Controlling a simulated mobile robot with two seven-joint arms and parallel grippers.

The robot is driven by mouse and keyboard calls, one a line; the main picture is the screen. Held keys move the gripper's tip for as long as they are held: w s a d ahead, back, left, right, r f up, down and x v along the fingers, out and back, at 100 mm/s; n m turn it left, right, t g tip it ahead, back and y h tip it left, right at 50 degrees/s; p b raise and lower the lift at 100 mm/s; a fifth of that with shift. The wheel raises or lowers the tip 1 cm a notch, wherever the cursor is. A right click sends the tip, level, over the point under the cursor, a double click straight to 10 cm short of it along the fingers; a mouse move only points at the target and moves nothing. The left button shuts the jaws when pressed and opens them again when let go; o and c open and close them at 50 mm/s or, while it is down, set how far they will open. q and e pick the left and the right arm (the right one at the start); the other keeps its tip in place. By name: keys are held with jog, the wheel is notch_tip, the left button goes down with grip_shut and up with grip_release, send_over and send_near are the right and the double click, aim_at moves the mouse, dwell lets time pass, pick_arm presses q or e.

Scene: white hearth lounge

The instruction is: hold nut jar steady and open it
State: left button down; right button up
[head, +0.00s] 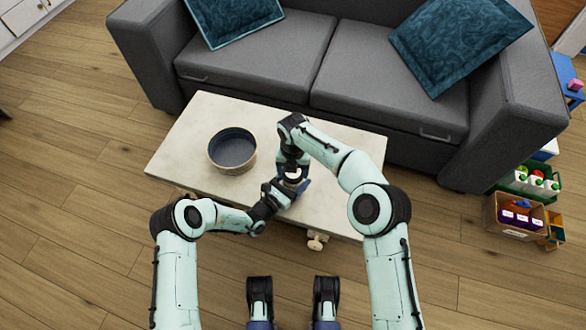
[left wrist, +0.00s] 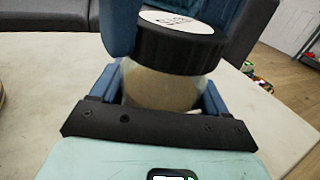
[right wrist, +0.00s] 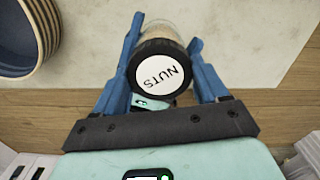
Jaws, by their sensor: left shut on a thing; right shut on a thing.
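The nut jar has a clear, pale-filled body (left wrist: 160,88) and a black lid (left wrist: 178,48) with a white label reading NUTS. In the head view the jar (head: 292,174) is mostly hidden by my grippers, over the table's front part. My left gripper (left wrist: 160,95) is shut on the jar body from the side, below the lid. My right gripper (right wrist: 165,70) comes from above and is shut on the lid, with one blue finger on each side of it. The lid sits on the jar; I cannot tell whether it is loosened.
A round dark-lined basket (head: 232,150) stands on the pale table (head: 200,115), left of the jar. A grey sofa (head: 390,75) with teal cushions stands behind the table. Toy boxes (head: 520,215) are on the floor at right. The table's right part is clear.

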jog(key=shift+r, duration=0.2)
dwell(0.6)
jog(key=shift+r, duration=0.9)
jog(key=shift+r, duration=0.15)
jog(key=shift+r, duration=1.9)
pick_arm(q)
grip_release()
jog(key=shift+s, duration=0.1)
